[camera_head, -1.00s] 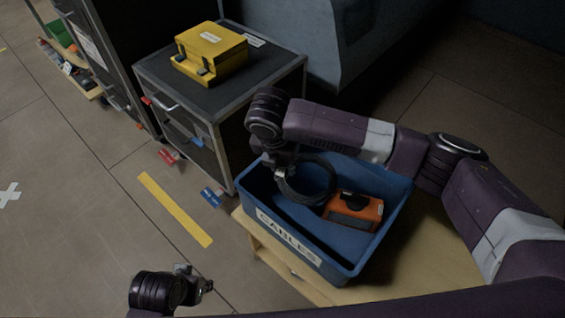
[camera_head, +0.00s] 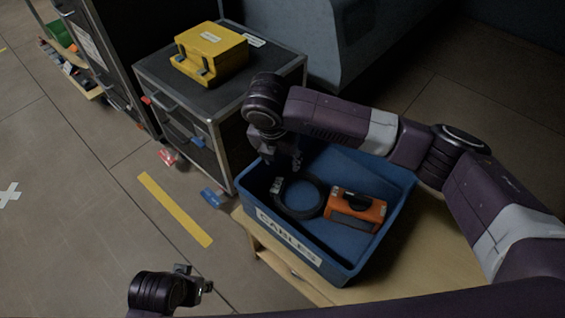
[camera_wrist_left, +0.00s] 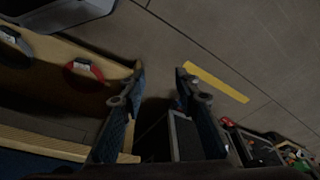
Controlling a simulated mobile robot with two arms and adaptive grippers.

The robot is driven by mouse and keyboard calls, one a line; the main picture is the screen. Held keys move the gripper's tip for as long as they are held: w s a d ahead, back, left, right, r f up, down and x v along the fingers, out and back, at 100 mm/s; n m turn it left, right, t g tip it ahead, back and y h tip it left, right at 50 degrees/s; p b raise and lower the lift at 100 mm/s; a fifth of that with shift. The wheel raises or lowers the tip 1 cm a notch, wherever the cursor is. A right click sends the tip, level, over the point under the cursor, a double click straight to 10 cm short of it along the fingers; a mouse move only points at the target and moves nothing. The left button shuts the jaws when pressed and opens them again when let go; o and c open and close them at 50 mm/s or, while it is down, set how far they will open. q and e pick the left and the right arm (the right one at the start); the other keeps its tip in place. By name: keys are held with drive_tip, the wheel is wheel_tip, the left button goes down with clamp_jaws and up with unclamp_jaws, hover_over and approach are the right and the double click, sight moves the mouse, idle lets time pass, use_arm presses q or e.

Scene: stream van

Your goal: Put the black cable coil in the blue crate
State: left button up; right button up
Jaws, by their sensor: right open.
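The black cable coil (camera_head: 299,214) lies in the left part of the blue crate (camera_head: 350,267), whose front label reads CABLES. A pale tag shows on the coil's left side. An orange device (camera_head: 357,210) with a dark handle is in the crate to the right of the coil. My right gripper (camera_head: 284,178) is open above the crate's back left part, just behind the coil and apart from it; its fingers are dark and partly hard to see. My left gripper (camera_head: 205,285) is low at the front left, empty; in the left wrist view its fingers (camera_wrist_left: 159,75) stand apart.
The crate stands on a pale wooden surface (camera_head: 400,278). Behind it to the left is a dark drawer cabinet (camera_head: 222,99) with a yellow case (camera_head: 211,52) on top. In the left wrist view a red ring-like object (camera_wrist_left: 86,72) lies on a wooden surface.

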use_arm(q)
wheel_tip(320, 180, down, 8)
drive_tip(key=p, duration=0.2)
drive_tip(key=shift+s, duration=0.45)
use_arm(e)
drive_tip(key=v, duration=1)
